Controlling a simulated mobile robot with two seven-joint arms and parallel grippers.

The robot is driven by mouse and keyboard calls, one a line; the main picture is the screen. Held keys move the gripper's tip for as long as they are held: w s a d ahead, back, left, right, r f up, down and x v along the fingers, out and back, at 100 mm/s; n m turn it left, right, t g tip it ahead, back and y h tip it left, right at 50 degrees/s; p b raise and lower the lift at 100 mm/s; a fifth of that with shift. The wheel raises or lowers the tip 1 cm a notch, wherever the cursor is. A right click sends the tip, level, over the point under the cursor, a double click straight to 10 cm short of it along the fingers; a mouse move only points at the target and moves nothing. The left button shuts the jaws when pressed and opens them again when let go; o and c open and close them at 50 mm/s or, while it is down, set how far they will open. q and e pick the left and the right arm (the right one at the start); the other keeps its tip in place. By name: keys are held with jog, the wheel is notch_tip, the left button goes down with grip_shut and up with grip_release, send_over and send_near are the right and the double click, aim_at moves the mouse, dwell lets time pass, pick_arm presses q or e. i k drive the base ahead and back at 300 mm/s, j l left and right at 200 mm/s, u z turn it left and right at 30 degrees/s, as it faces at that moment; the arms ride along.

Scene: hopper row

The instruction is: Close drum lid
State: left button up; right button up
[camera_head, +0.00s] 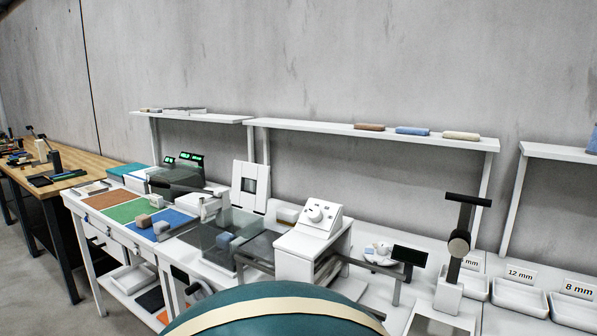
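A large rounded teal shape with a cream band (270,302) fills the bottom centre, very close and cut off by the frame edge. I cannot tell whether it is the drum or a part of something else. No drum lid can be made out for sure, so I cannot tell whether it is open or shut. A white control box with a dial (318,216) stands just beyond the teal shape, on a white housing with grey bars around it. Neither of my grippers is in view.
A white workbench (73,204) with brown, green and blue mats stands at left. A wooden bench (95,159) is farther left. A black-topped stand (459,240) and white labelled trays (520,297) are at right. Shelves (330,127) run along the concrete wall.

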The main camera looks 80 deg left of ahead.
aim_at(257, 201)
jog(key=u, duration=1.75)
